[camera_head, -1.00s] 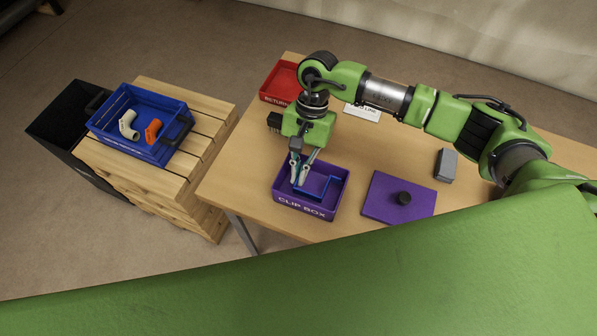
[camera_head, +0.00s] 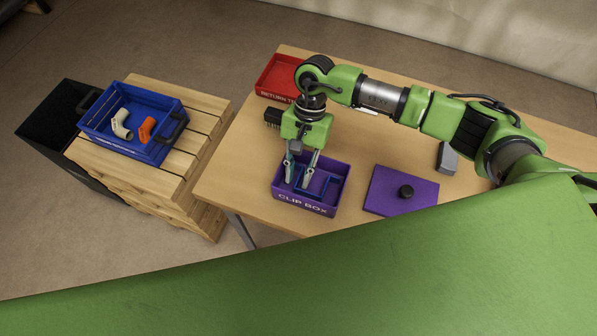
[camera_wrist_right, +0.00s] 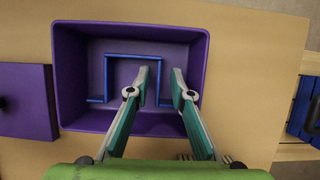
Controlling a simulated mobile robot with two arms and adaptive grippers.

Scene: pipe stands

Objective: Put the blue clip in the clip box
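The blue clip (camera_wrist_right: 132,56), a thin bent bar, lies inside the purple clip box (camera_head: 304,209), which is lettered CLIP BOX on its front. The clip also shows in the head view (camera_head: 331,186). My right gripper (camera_head: 299,186) points down into the box. In the right wrist view its fingers (camera_wrist_right: 159,94) are spread apart, one on each side of one leg of the clip, with gaps showing between. The clip appears to rest on the box floor. My left gripper is not in view.
A purple block with a black knob (camera_head: 406,192) and a grey block (camera_head: 447,158) lie right of the box. A red return tray (camera_head: 277,92) stands behind. A blue crate (camera_head: 158,151) with pipe elbows sits on wooden pallets (camera_head: 200,185) at left.

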